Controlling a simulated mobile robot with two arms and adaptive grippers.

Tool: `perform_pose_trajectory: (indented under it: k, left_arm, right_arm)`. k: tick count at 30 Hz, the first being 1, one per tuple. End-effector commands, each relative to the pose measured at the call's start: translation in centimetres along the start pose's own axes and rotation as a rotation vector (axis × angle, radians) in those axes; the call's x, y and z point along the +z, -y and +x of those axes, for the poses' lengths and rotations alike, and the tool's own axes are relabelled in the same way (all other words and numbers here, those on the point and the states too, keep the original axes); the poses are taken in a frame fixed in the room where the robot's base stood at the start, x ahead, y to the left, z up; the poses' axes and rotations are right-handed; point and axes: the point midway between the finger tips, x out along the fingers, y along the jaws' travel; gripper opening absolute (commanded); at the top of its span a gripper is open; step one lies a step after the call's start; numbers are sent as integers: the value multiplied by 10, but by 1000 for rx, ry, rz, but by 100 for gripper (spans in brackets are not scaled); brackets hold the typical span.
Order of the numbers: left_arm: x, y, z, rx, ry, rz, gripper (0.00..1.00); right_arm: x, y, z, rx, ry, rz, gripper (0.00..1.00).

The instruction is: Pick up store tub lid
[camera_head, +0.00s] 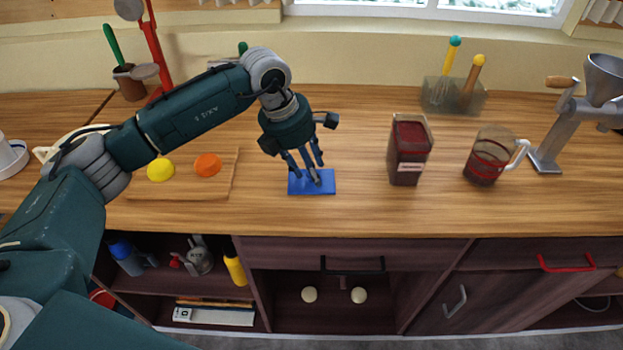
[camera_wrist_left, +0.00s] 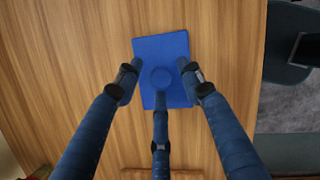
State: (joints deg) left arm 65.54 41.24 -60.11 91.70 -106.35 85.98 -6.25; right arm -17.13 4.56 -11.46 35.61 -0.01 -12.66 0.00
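The store tub lid is a flat blue rectangle (camera_head: 326,188) lying on the wooden counter, left of the dark red tub. In the left wrist view the lid (camera_wrist_left: 164,50) has a round raised knob in its middle. My left gripper (camera_head: 312,178) is right above the lid, pointing down. In the left wrist view its fingers (camera_wrist_left: 162,88) are spread, two at the lid's long sides and one near the knob. I cannot tell whether any finger touches the lid. The dark red store tub (camera_head: 409,150) stands upright. My right gripper is not in view.
A measuring jug (camera_head: 487,156) with red marks and a metal grinder (camera_head: 572,120) stand at the right. A cutting board (camera_head: 222,185) with yellow and orange pieces lies at the left. A utensil holder (camera_head: 453,95) stands at the back. Counter between lid and tub is clear.

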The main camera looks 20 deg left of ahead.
Motion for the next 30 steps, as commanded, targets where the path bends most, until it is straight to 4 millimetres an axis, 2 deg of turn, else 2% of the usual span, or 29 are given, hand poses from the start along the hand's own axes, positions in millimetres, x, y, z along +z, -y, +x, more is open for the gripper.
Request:
perform_pose_trajectory:
  k: [1,4,5,8,9,20,26,30]
  left_arm:
    - [0,0,0,0,0,0,24]
    - [0,0,0,0,0,0,4]
    - [0,0,0,0,0,0,3]
    - [0,0,0,0,0,0,3]
    - [0,0,-1,0,0,0,0]
    - [3,-1,-8,1,2,0,0]
    - [12,-1,-36,4,5,1,0]
    - [24,-1,-71,4,6,2,0]
  right_arm:
    - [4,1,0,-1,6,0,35]
    - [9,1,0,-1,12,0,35]
    - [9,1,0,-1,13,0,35]
    - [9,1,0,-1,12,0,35]
    - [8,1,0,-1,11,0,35]
    - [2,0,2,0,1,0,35]
    - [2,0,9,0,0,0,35]
    - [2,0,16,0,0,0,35]
